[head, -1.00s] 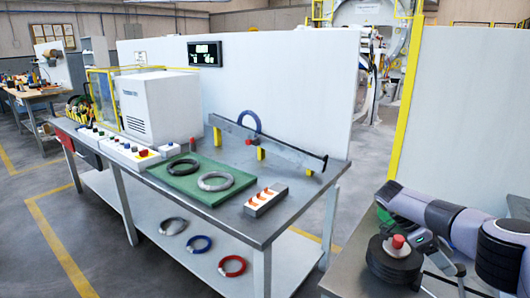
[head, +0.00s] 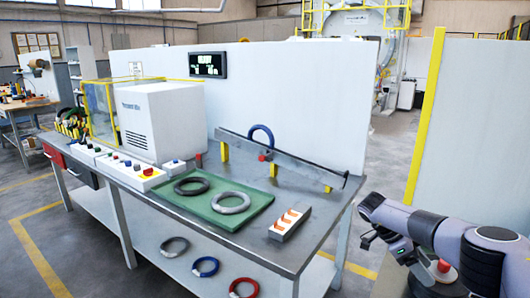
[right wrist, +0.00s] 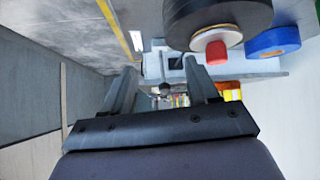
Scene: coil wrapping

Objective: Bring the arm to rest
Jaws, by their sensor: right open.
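My right arm enters at the lower right of the head view. Its gripper (head: 367,238) points left, beside and above a stack of black discs (head: 422,279) with a red knob (head: 444,266), clear of the stack. In the right wrist view the two fingers (right wrist: 160,84) stand well apart with nothing between them, so the gripper is open and empty. The black disc (right wrist: 215,18) and red knob (right wrist: 216,52) show close by at the top there. My left gripper is in neither view.
A blue round thing (right wrist: 273,42) sits beside the knob in the right wrist view. A steel bench (head: 262,235) carries a green mat (head: 240,213) with two coils, a white machine (head: 165,120) and an inclined rail (head: 285,158). Open floor lies between bench and right table.

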